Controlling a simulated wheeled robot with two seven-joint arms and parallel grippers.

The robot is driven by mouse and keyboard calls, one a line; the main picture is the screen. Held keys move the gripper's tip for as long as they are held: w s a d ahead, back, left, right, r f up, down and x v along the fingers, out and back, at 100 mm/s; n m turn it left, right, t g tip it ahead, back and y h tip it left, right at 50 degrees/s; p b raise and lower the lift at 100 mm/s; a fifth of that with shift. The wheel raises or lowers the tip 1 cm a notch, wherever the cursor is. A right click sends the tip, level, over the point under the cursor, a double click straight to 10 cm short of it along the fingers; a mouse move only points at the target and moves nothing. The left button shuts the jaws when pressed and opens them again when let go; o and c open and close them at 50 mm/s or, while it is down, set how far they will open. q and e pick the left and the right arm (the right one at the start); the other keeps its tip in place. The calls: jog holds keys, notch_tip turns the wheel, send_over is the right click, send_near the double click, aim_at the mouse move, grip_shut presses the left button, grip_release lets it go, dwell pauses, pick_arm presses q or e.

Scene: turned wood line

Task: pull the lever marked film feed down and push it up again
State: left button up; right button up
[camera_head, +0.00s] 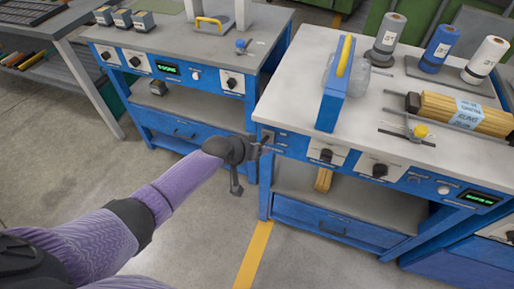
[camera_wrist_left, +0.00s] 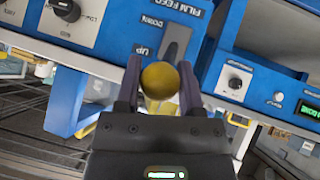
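The film feed lever shows in the left wrist view as a round yellow knob (camera_wrist_left: 160,79) in front of a grey slot plate (camera_wrist_left: 177,42) on a blue panel. The panel reads FILM FEED, DOWN and UP; the picture is turned over, with UP lower than DOWN. My left gripper (camera_wrist_left: 160,86) has one finger on each side of the knob, close against it, and looks shut on it. In the head view my left gripper (camera_head: 264,146) is at the left front corner of the right bench, hiding the knob. My right gripper is not in view.
The right bench (camera_head: 298,86) carries a blue frame with a yellow handle (camera_head: 336,85), several rolls and a wrapped wood bundle (camera_head: 462,112). Black knobs (camera_head: 326,155) line its front. A left bench (camera_head: 190,42) stands beside it. The floor in front is clear.

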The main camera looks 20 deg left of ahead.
pick_arm(q)
jog(key=o, duration=0.4)
jog(key=shift+o, duration=0.2)
jog(key=shift+r, duration=0.15)
jog(key=p+v, duration=0.6)
jog(key=v, duration=0.3)
jog(key=shift+s+r, duration=0.2)
jog(key=shift+s, duration=0.1)
jog(key=shift+a, duration=0.15)
